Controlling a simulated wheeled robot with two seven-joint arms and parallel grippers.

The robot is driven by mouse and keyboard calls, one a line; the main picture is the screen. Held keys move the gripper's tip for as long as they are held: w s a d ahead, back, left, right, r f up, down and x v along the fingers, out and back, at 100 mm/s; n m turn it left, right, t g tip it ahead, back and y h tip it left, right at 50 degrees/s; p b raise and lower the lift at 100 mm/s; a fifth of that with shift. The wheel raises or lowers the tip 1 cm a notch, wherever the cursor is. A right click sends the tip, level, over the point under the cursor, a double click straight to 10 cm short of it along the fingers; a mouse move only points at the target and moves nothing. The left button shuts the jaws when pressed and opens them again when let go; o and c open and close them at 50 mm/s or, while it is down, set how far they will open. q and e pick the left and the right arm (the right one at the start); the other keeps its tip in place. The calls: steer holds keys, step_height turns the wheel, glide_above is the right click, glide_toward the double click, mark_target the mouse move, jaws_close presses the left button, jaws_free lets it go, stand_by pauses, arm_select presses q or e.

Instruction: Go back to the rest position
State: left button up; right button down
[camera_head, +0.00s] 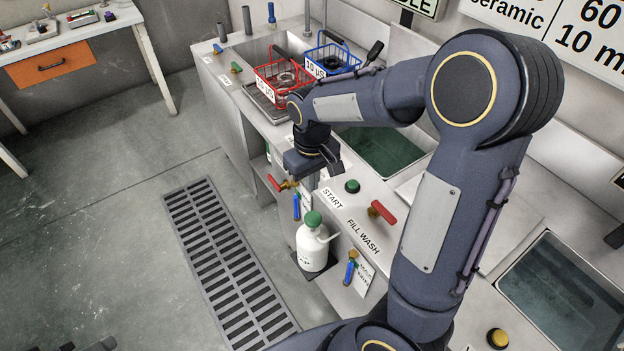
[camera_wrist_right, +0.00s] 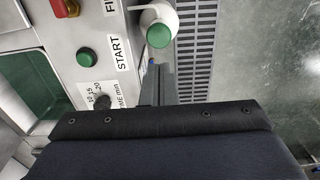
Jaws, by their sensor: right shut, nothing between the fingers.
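My right arm reaches from the lower right of the head view over the wash bench. My right gripper (camera_head: 330,158) points down in front of the bench, near the START button. It is shut and empty. In the right wrist view its fingers (camera_wrist_right: 158,84) are together beside the START label, with nothing between them. Dark parts at the bottom left edge of the head view seem to belong to my left arm. They are cut off, so the state of its gripper cannot be told.
A red basket (camera_head: 283,76) and a blue basket (camera_head: 332,60) stand at the bench's far end. A white bottle with a green cap (camera_head: 312,246) stands by the bench front. Red-handled and yellow valves stick out there. The grated floor (camera_head: 222,262) to the left is clear.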

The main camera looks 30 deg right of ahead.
stand_by(0.4)
steer(key=s+a+r+m+t+y, duration=0.1)
steer(key=s+a+r+t+y, duration=0.1)
steer(key=s, duration=0.7)
steer(key=s+a+r+m+t+y, duration=0.1)
steer(key=s+a+r+t, duration=0.1)
steer(key=s+r, duration=0.3)
steer(key=s+t, duration=0.1)
steer(key=s, duration=0.3)
steer(key=shift+a+r+t+y, duration=0.25)
steer(key=shift+a+t+y, duration=0.05)
steer(key=shift+a+y, duration=0.1)
steer(key=shift+w+d, duration=0.1)
steer(key=w+d+f+n+g+h, duration=0.1)
steer(key=w+d+f+g+h, duration=0.1)
steer(key=w, duration=0.7)
steer(key=w+d+f+n+g+h+b, duration=0.1)
steer(key=w+d+f+g, duration=0.2)
steer(key=w, duration=0.5)
steer(key=shift+w+g+h, duration=0.3)
steer(key=shift+w+h, duration=0.05)
steer(key=shift+h, duration=0.05)
